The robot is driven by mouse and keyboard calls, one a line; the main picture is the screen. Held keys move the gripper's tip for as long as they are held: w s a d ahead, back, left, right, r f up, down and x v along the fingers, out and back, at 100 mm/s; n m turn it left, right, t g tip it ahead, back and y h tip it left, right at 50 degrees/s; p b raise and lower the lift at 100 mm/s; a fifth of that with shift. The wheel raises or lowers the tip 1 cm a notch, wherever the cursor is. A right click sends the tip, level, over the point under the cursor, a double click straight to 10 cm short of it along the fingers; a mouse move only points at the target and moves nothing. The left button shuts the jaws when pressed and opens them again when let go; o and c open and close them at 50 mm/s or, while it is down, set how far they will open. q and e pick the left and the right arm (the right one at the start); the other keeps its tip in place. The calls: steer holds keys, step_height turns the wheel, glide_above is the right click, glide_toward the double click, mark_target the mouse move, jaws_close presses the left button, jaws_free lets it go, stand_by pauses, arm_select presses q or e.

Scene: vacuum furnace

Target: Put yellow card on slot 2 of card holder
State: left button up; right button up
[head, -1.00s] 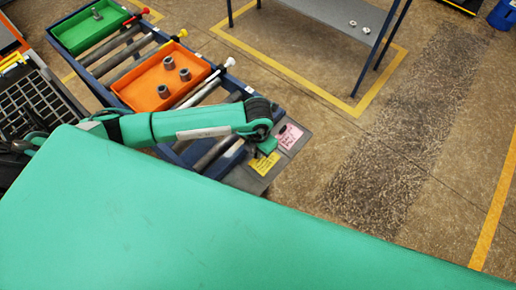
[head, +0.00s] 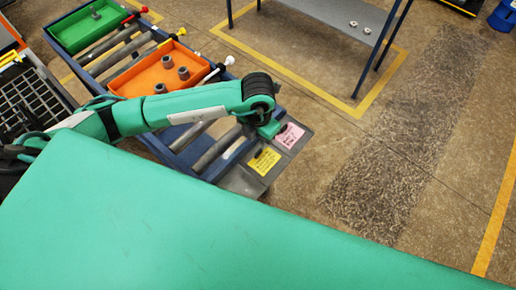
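The yellow card (head: 264,160) lies on the dark grey card holder (head: 300,134) at the near end of the roller conveyor. A pink card (head: 290,135) lies on the holder beside it, up and to the right. The slot numbers are too small to read. My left gripper (head: 270,130) points down from the end of the green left arm, just above the holder between the two cards and left of the pink one. Its fingers are mostly hidden by the wrist, so its opening cannot be told. My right gripper is out of view.
An orange tray (head: 157,75) with several grey cylinders and a green tray (head: 88,27) sit on the blue roller conveyor (head: 213,148). A grey table (head: 345,12) stands at the back. My green body fills the foreground. The floor on the right is free.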

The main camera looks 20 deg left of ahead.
arm_select(q)
step_height(320, 180, up, 5)
steer(key=shift+r+b, duration=0.1)
steer(key=shift+b, duration=0.5)
